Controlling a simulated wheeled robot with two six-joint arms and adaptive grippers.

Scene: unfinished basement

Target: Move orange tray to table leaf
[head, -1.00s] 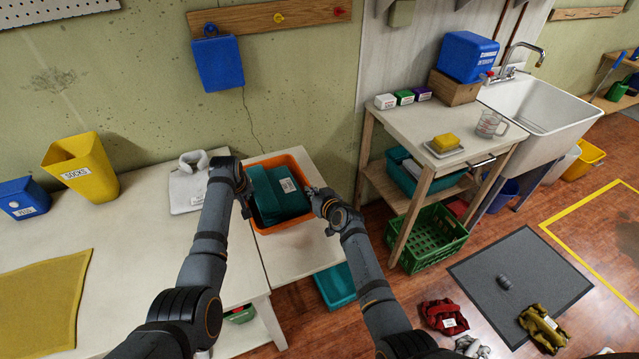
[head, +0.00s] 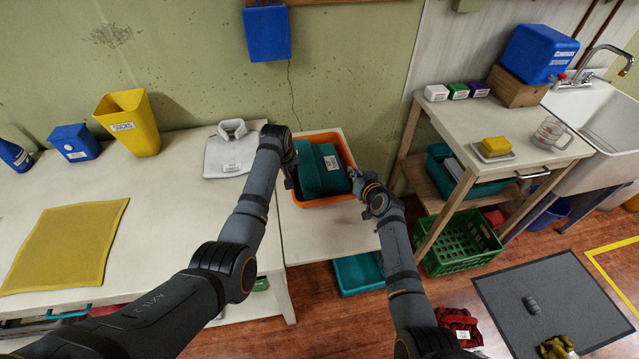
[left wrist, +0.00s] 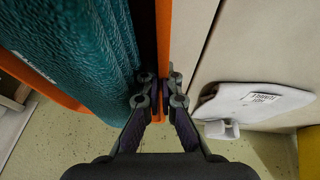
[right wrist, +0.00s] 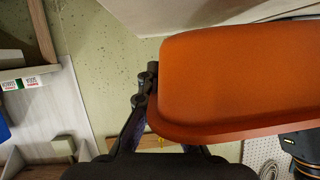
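The orange tray (head: 345,150) rests at the back of the white table leaf (head: 318,232), close to the wall, and holds folded teal cloth (head: 310,167) with a white label. My left gripper (head: 291,172) is at the tray's left rim. In the left wrist view its fingers (left wrist: 160,88) close on both sides of the orange wall (left wrist: 164,40). My right gripper (head: 357,180) is at the tray's right side. In the right wrist view one finger (right wrist: 148,85) shows beside the orange wall (right wrist: 235,75); the other finger is hidden.
A labelled grey-white shirt (head: 230,150) lies on the main table left of the tray, with a yellow bin (head: 128,122) and a yellow mat (head: 65,245) further left. A wooden side table (head: 505,165) stands to the right. A teal bin (head: 358,274) sits below the leaf.

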